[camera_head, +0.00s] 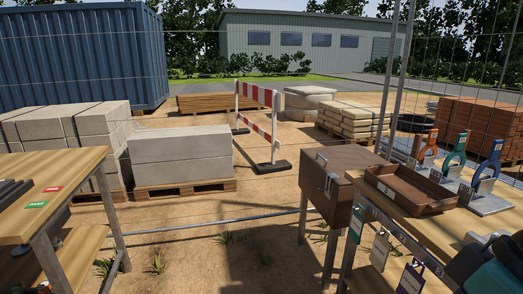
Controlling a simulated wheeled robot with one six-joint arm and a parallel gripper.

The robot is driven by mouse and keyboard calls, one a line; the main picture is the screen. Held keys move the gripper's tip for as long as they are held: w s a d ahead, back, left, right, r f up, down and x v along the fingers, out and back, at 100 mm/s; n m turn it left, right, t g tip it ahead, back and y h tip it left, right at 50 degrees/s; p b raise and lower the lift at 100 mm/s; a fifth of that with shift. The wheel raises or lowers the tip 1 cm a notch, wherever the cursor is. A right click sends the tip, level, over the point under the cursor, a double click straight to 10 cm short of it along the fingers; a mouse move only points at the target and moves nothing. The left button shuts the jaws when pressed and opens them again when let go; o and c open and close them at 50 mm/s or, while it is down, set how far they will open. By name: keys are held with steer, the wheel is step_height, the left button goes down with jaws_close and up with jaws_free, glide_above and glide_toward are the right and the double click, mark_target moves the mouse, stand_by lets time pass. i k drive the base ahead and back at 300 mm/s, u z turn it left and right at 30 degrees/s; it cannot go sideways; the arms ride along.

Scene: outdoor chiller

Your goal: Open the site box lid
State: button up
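The brown site box (341,204) stands at the left end of the right-hand workbench, near the middle right of the view. Its lid (352,156) looks flat and shut on top. The inside of the box is hidden.
A brown open tray (410,205) sits right beside the box. Blue, green and orange ring-topped items stand on a grey plate (487,205) behind it. Tags hang along the bench front. Another wooden bench (62,165) stands left; bare ground lies between.

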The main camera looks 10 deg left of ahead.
mark_target(333, 161)
steer(key=u, duration=0.75)
steer(key=i, duration=3)
steer(key=z, duration=1.05)
steer(key=i, duration=0.4)
steer(key=z, duration=0.05)
